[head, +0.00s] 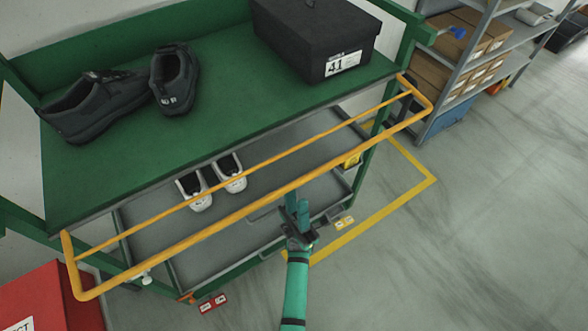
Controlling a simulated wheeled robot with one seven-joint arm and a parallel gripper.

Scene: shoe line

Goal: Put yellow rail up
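The yellow rail (197,233) is a long frame with two parallel bars along the front of the green cart's top shelf (235,118). Its ends meet the cart at the shelf's front corners. It hangs outward and down, with its outer bar below the shelf edge in the picture. My gripper (297,207) is in front of the cart, right of the rail's middle. Its teal fingers point up the picture, with their tips just below the outer bar. I see no contact with the rail. The fingers look close together; I cannot tell their opening. Nothing visible is held.
Dark shoes (120,92) and a black shoebox (315,42) stand on the top shelf. White shoes (212,182) rest on the grey lower shelf (155,237). A red box (50,297) is at lower left, and a storage rack (465,65) at upper right. The right floor is clear.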

